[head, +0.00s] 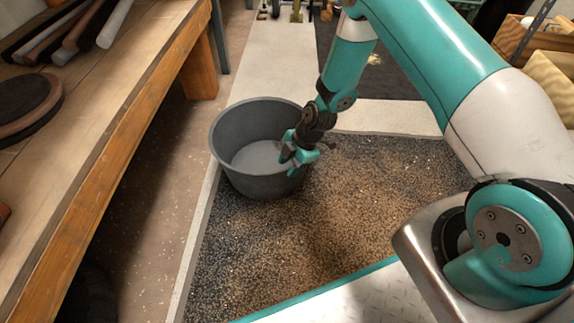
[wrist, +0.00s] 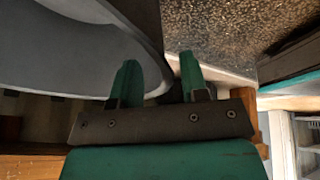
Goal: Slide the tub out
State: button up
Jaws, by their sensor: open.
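The tub (head: 237,177) is dark grey, round and open-topped. It stands upright and looks empty, at the far left of the speckled gravel-like patch in the head view. My gripper (head: 290,163) is at its right side and hides part of the rim and wall. In the wrist view the tub (wrist: 65,55) fills the upper left, and its curved rim runs down to between the two green fingers of my gripper (wrist: 158,65). The fingers are apart, one on each side of the rim. I cannot tell whether either finger touches it.
A wooden workbench (head: 125,125) with dark rods and a round disc runs along the left. The speckled patch (head: 330,220) has a pale border and is open right of and in front of the tub. Wooden crates (head: 548,85) stand at the upper right.

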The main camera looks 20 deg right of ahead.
jog(key=p+v, duration=0.6)
jog(key=v, duration=0.9)
jog(key=shift+r+p, duration=0.3)
jog(key=shift+p, duration=0.1)
jog(key=shift+w, duration=0.1)
jog(key=s+a+r+m+p, duration=0.1)
jog(key=s+a+r+m, duration=0.15)
jog(key=r, duration=0.55)
jog(key=s+a+r+m+p, duration=0.1)
jog(key=a+r, duration=0.2)
jog(key=r, duration=0.4)
jog(key=s+a+r+m+p, duration=0.1)
jog(key=s+a+r+m, duration=0.1)
jog(key=r, duration=0.6)
jog(key=s+a+r+m+p, duration=0.3)
jog(key=s+r+m, duration=0.5)
jog(key=s+r, duration=0.85)
notch_tip(320, 180, up, 36)
jog(key=s+p, duration=0.1)
jog(key=p, duration=3.7)
jog(key=shift+s+g+h, duration=0.25)
jog(key=shift+g+h, duration=0.05)
